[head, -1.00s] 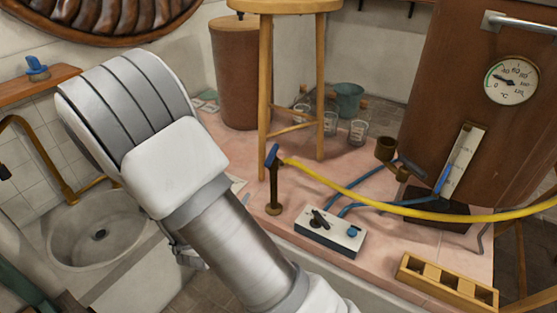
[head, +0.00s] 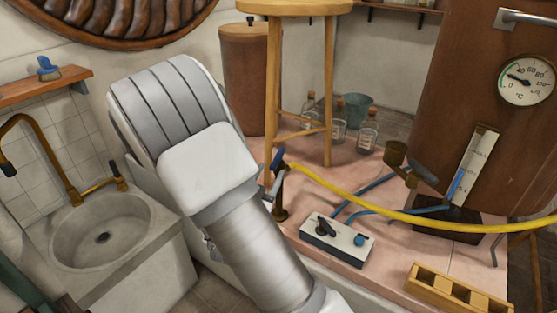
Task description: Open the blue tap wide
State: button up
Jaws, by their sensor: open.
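The blue tap (head: 277,160) has a blue handle on top of a dark brass post that stands on the pink tiled platform. A yellow hose (head: 370,205) runs from near its top to the right. My gripper (head: 269,187) shows only as grey finger parts at the left side of the tap, just below the blue handle. The rest of it is hidden behind my arm. The jaws are open. I cannot tell whether the fingers touch the tap or stand around its handle.
A control box (head: 334,241) with a dark lever and a blue knob stands right of the tap. A wooden stool (head: 328,90) and glass bottles (head: 367,130) are behind. A wooden rack (head: 458,292) lies at front right. A stone sink (head: 110,235) is at left.

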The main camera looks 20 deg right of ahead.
aim_at(279, 155)
jog(key=b+x, duration=0.1)
jog(key=x, duration=0.7)
jog(key=shift+c, duration=0.2)
grip_shut()
